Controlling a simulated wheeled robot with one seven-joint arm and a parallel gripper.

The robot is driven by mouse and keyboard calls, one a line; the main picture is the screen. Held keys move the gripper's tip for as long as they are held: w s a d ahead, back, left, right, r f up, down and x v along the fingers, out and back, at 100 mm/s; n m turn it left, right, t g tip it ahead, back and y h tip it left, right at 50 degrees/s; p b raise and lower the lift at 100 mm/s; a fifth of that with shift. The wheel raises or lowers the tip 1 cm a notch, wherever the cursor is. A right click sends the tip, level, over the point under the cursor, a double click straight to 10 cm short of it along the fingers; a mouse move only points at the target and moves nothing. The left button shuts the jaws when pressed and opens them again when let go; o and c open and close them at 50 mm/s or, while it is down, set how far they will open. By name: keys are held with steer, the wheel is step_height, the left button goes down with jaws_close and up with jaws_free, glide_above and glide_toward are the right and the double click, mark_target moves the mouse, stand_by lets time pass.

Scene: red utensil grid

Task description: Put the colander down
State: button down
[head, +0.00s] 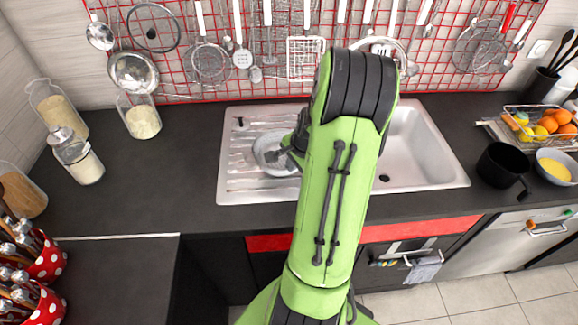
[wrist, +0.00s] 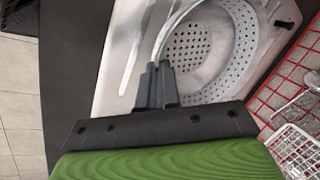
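The colander (head: 268,152) is a pale metal bowl over the ribbed drainboard on the left half of the sink (head: 407,135). In the wrist view the colander (wrist: 243,45) shows its round rim and rows of holes. My gripper (head: 291,150) is at the colander's right side in the head view. In the wrist view the two fingers of my gripper (wrist: 158,78) are close together on the near rim, with the rim between them. I cannot tell whether the colander touches the drainboard. My arm hides part of the sink.
Glass jars (head: 76,157) stand on the dark counter at the left. A black pot (head: 499,165) and a yellow-filled bowl (head: 556,168) stand right of the sink. A red grid (head: 270,75) with hanging utensils is behind. The counter left of the sink has free room.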

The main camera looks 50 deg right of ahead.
steer(key=shift+f, duration=1)
steer(key=shift+s, duration=0.15)
steer(key=c, duration=1.4)
jaws_free()
steer(key=shift+o, duration=0.2)
